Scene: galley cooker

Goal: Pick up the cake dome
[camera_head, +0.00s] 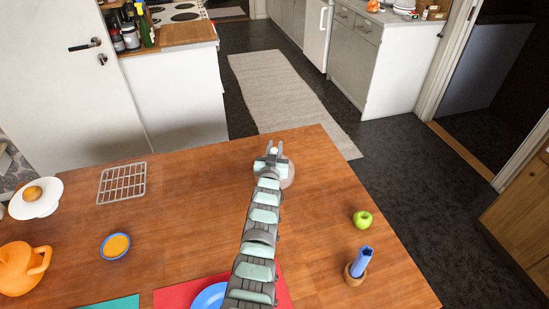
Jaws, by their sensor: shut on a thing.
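The cake dome (289,175) is a pale, see-through shape on the wooden table, near its far edge. Most of it is hidden behind my gripper and arm. My gripper (273,150) is at the dome's top, with its fingers shut on a small whitish knob that appears to be the dome's handle. I cannot tell whether the dome's rim is touching the table or lifted off it.
The wooden table (200,200) holds a wire rack (122,183), a blue-rimmed dish (116,246), an orange pitcher (22,268), a white stand (36,198), a green apple (362,219) and a pot with a blue item (357,268). Clear wood surrounds the dome.

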